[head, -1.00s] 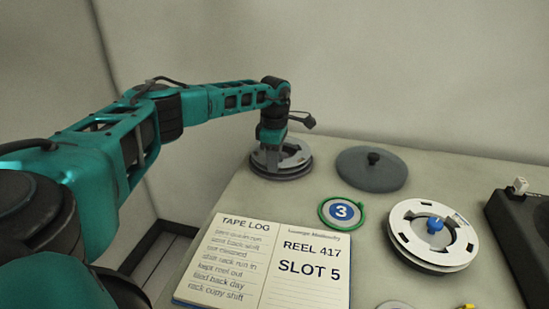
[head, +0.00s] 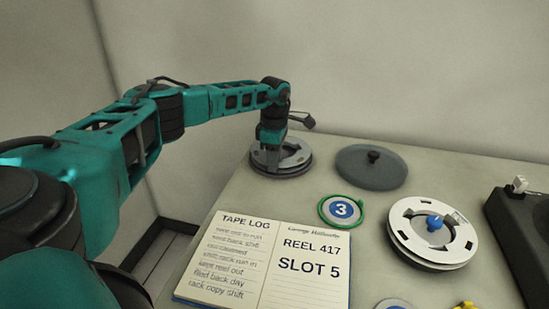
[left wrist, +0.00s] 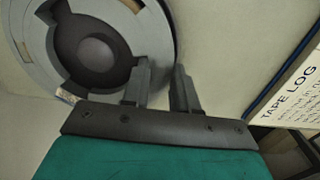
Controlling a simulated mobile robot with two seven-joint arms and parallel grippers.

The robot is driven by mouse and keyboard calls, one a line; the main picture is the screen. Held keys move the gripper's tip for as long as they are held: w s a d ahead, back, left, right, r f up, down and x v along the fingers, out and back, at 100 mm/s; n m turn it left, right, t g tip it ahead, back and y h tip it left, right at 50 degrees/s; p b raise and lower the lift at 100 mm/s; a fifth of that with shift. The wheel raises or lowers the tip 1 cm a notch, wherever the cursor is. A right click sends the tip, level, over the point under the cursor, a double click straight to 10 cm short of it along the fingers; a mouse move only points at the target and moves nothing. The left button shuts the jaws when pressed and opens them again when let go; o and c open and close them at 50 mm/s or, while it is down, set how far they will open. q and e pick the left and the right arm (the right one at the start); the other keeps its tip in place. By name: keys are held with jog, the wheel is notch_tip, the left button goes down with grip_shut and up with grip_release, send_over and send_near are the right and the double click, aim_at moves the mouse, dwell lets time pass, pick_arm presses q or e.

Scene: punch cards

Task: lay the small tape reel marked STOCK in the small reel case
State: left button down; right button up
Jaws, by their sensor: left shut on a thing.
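A small grey reel (head: 294,157) is at the far left of the table, over or in a dark round base (head: 284,175) that looks like the small reel case. My left gripper (head: 271,149) points down at its left part. In the left wrist view, my left gripper (left wrist: 165,85) has one finger over the reel (left wrist: 28,30) and the other outside its rim, shut on that rim. A dark domed centre (left wrist: 95,55) shows through the reel's opening. No STOCK mark is readable. Whether the reel rests fully on the base cannot be told. My right gripper is not in view.
A dark round lid (head: 360,172) with a knob lies to the right. A green-ringed disc marked 3 (head: 341,210), an open tape log (head: 305,287) and a larger white reel (head: 405,230) with a blue knob are nearer. A dark machine (head: 525,235) stands at right.

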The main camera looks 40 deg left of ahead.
pick_arm(q)
jog(key=shift+f+b, duration=0.3)
jog(key=shift+f, duration=0.35)
jog(key=c, duration=0.8)
grip_release()
jog(key=shift+c, duration=0.2)
jog(key=c, duration=0.3)
